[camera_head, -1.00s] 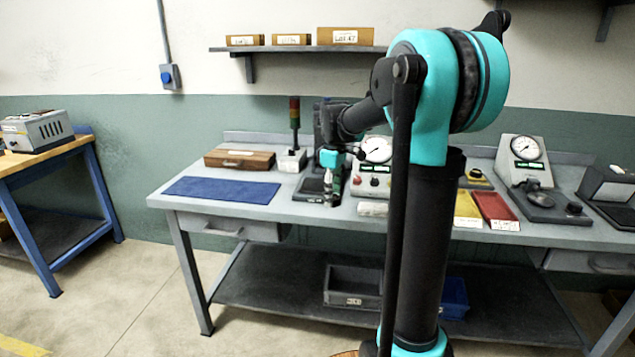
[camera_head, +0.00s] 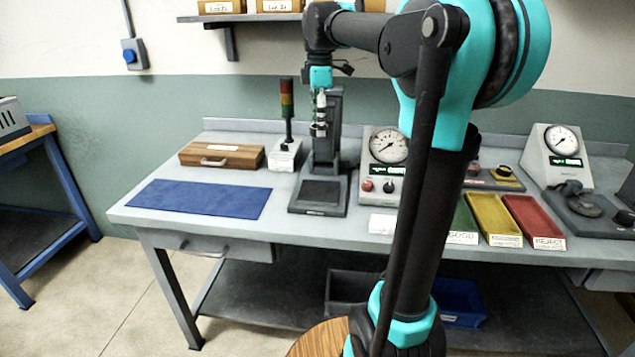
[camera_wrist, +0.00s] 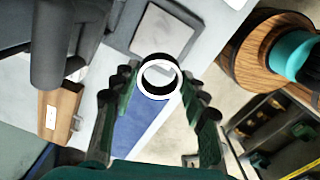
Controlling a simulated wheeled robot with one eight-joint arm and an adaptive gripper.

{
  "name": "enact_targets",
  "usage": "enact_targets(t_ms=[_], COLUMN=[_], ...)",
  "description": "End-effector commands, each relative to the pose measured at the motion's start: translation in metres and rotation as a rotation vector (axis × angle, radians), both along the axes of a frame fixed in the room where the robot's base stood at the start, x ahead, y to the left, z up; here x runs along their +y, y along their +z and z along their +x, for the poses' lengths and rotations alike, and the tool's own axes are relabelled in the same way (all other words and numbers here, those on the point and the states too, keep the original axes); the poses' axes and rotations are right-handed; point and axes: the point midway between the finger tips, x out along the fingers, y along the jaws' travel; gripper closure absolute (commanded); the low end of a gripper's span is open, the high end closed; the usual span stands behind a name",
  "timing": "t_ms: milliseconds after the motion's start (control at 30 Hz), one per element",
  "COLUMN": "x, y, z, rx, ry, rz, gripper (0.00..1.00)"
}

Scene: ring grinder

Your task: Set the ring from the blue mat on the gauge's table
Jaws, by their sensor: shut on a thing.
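My gripper (camera_head: 319,124) is shut on a bright metal ring (camera_wrist: 159,97), held between its fingertips in the wrist view. In the head view the gripper hangs well above the bench, in front of the dark upright of a stand. The stand's base, with a flat square plate (camera_head: 320,193), is below it and bare; I take this plate as the gauge's table. A dial gauge box (camera_head: 387,150) stands just right of the stand. The blue mat (camera_head: 200,199) lies empty at the left; part of it shows in the wrist view (camera_wrist: 133,130).
A wooden case (camera_head: 221,155) and a signal tower (camera_head: 287,107) stand left of the stand. Green, yellow (camera_head: 494,215) and red (camera_head: 533,218) trays lie to the right, partly behind my arm. Another dial instrument (camera_head: 556,150) is farther right. A wall shelf (camera_head: 240,18) is above.

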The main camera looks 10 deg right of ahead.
Motion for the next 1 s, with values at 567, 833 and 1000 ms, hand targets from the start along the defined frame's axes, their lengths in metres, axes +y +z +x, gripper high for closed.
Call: enact_targets(t_ms=[567, 833, 1000], x=[0.0, 0.0, 0.0], y=[-0.133, -0.156, -0.179], z=[0.0, 0.0, 0.0], rx=[0.0, 0.0, 0.0], ry=[-0.002, -0.002, -0.002], rz=[0.0, 0.0, 0.0], gripper=[0.88, 0.88, 0.88])
